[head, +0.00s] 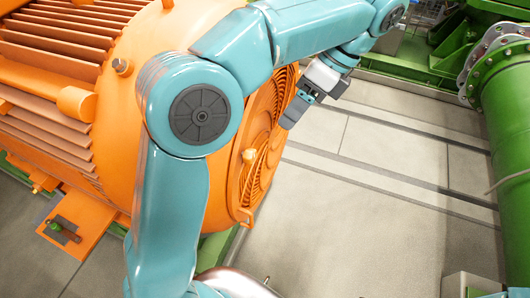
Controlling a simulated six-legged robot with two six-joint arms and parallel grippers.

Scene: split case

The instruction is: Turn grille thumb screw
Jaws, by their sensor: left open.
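A large orange motor-like housing fills the left, and its round orange grille (272,122) faces right. A small pale knob (249,155) sits at the grille's near rim; I cannot tell for sure that it is the thumb screw. My left gripper (291,118) is open, with grey fingers pointing down and left beside the grille's right side. It appears empty and stands apart from the knob. My teal left arm crosses in front of the housing and hides part of it and of the grille's upper left. My right gripper is not in view.
A thick green pipe (506,140) with a bolted flange stands at the right. Green framework (420,70) runs along the back. An orange foot (75,222) with a bolt juts out at the lower left. The paved floor (345,215) right of the grille is clear.

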